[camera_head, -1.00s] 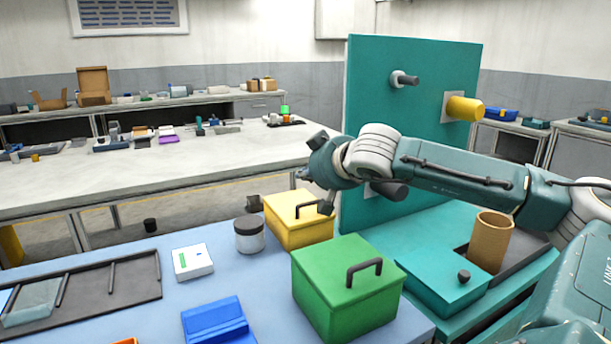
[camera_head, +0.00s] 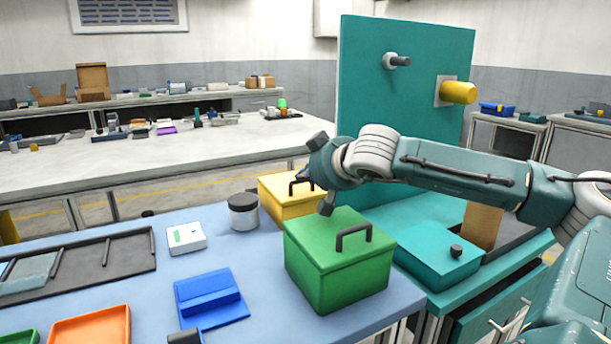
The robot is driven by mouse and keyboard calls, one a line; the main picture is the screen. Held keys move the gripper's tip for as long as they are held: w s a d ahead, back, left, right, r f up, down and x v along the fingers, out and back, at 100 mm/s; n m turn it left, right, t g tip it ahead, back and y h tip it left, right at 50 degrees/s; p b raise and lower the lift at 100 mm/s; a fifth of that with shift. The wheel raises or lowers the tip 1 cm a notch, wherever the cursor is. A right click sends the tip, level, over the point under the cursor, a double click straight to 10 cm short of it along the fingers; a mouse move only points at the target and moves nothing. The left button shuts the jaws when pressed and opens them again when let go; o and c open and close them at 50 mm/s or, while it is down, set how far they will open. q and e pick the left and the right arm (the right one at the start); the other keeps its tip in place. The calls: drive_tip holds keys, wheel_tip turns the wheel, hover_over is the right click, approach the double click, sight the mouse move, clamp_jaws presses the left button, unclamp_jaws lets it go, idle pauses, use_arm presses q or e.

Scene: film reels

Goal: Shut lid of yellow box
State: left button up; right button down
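The yellow box (camera_head: 288,208) stands on the blue table behind the green box. Its lid (camera_head: 279,183) looks flat on top, with a dark handle (camera_head: 301,186); its right part is hidden behind my gripper. My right gripper (camera_head: 316,176) is above and beside the right end of the yellow box. Its dark fingers look spread apart, one high and one low near the green box's back edge. Nothing shows between them; contact with the lid cannot be told.
The green box (camera_head: 337,274) with a handle stands close in front. A dark-lidded jar (camera_head: 243,213) is just left of the yellow box. A teal panel (camera_head: 400,105) rises behind my arm. A blue item (camera_head: 210,296) and an orange tray (camera_head: 92,328) lie nearer.

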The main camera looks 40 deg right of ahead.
drive_tip(key=shift+s+f, duration=0.1)
idle(0.4)
drive_tip(key=v, duration=1.2)
drive_tip(key=shift+d, duration=0.1)
